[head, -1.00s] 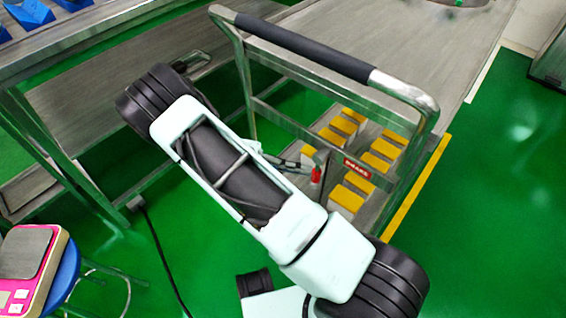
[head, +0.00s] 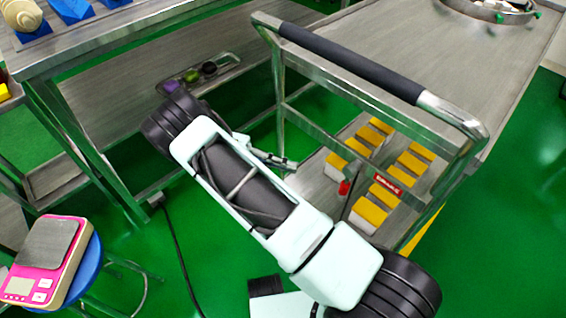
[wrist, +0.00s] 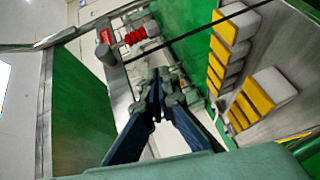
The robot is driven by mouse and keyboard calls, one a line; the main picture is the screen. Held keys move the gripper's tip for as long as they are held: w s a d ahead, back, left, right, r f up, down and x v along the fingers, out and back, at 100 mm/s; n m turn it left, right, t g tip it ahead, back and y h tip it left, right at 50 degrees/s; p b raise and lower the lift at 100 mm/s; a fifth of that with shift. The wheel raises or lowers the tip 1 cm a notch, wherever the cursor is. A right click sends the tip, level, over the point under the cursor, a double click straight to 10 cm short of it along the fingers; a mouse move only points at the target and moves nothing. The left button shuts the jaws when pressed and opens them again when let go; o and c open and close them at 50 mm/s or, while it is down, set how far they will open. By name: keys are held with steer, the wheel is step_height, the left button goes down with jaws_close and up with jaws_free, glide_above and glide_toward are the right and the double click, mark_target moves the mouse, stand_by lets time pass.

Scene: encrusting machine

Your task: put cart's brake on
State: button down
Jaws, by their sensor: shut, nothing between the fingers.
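The cart (head: 480,140) is a steel trolley with a black-gripped push handle (head: 350,62). A red brake label (head: 388,180) sits on its end crossbar. The red brake lever grip (head: 345,187) shows just left of and below the label. In the wrist view the ribbed red grip (wrist: 135,37) is beside the label (wrist: 104,36), beyond my fingertips. My gripper (head: 292,164) is shut and empty, left of the red grip and apart from it in the head view. Its fingers (wrist: 157,80) meet in the wrist view. My arm hides part of the cart's near side.
Yellow-topped white blocks (head: 402,172) stand in rows on the cart's lower shelf. A steel table (head: 110,45) stands at left. A pink scale (head: 45,262) rests on a blue stool (head: 85,270). A black cable (head: 178,250) crosses the green floor. Floor at right is clear.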

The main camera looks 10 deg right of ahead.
steer(key=shift+w+a, duration=0.2)
steer(key=shift+a, duration=0.4)
steer(key=shift+w, duration=0.1)
